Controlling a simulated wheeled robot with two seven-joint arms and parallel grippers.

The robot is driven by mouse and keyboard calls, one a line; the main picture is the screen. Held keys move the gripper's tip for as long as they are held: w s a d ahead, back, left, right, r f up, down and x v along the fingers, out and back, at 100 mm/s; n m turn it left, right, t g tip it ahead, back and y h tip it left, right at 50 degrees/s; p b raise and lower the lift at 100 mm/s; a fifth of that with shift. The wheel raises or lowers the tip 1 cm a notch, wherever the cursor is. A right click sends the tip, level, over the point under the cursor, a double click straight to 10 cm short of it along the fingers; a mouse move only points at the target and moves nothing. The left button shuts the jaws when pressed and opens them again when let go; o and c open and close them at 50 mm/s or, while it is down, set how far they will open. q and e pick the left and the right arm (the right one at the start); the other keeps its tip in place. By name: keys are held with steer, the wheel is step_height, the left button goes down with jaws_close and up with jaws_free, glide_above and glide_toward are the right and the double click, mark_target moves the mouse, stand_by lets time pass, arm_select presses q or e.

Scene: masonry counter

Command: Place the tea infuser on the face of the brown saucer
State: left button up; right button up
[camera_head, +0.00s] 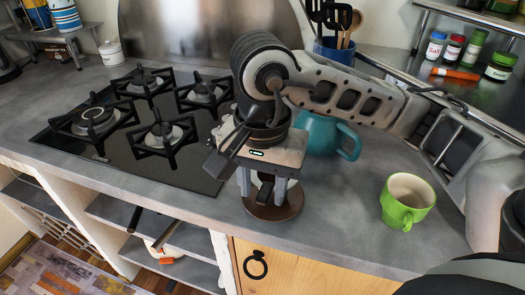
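The brown saucer (288,210) lies on the grey counter near its front edge. My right gripper (262,190) comes in from the right and points down over the saucer, its two pale fingers spread apart. A small dark object (266,190), apparently the tea infuser, shows between the fingers, at or just above the saucer's face. A gap shows between it and the left finger. The gripper body hides its top, and I cannot tell whether it touches the saucer. My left gripper is not in view.
A teal pot (322,136) stands close behind my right gripper. A green cup (407,201) stands to the right. A black gas hob (150,150) lies to the left. A blue utensil holder (334,50) and a rack with jars (470,48) are behind. Counter between saucer and cup is clear.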

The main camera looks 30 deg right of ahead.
step_height(320, 180, up, 9)
steer(key=shift+f+p, duration=0.15)
steer(key=shift+p, duration=0.2)
stand_by(0.3)
